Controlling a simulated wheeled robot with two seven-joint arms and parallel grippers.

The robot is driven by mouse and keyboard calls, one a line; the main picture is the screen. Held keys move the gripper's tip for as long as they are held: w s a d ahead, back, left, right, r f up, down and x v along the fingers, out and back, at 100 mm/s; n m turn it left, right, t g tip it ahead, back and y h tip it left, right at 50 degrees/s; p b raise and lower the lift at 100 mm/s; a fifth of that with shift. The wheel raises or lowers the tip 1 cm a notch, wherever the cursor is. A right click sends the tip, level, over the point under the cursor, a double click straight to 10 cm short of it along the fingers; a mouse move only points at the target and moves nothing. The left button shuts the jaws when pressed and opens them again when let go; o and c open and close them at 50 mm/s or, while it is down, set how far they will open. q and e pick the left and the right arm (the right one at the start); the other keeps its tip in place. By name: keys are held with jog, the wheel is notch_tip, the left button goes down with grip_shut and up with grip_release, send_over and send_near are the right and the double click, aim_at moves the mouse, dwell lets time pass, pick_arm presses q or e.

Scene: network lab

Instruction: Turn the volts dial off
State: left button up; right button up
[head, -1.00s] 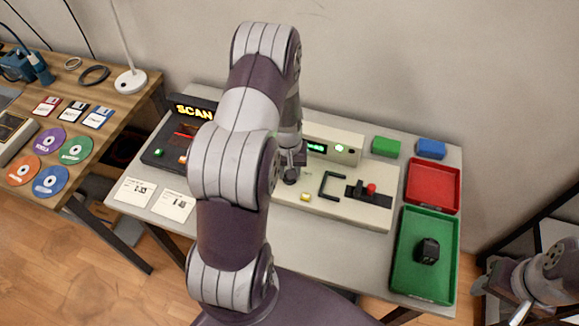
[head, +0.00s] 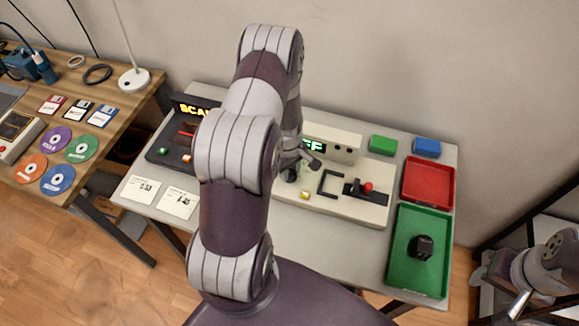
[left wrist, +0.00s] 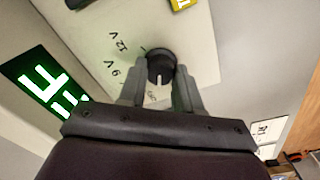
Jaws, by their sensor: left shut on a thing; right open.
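The volts dial (left wrist: 161,64) is a round black knob with a pale pointer line, on a cream panel. Printed labels including 12 V and 9 V surround it; the lowest label is partly hidden by a finger. My left gripper (left wrist: 160,80) is shut on the dial, one finger on each side. In the head view the dial (head: 291,176) is partly hidden under the left gripper (head: 293,163). A green display (head: 313,146) beside it reads "FF" where visible; its left part is hidden by my arm. My right gripper (head: 515,300) is open at the lower right, partly cut off.
The cream device (head: 340,204) also carries a yellow button (head: 305,195), a black handle and a red-topped lever (head: 367,187). A green tray (head: 398,275) holding a dark object and a red tray (head: 447,192) stand to the right. A SCAN device (head: 168,140) stands left.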

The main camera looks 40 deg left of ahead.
pick_arm(q)
jog(key=shift+w+n, duration=0.1)
jog(key=shift+n, duration=0.2)
jog(key=o, duration=1)
jog(key=shift+o, duration=0.2)
notch_tip(320, 180, up, 13)
jog(key=shift+s+b, duration=0.25)
jog(key=shift+b, duration=0.15)
jog(key=shift+f, duration=0.15)
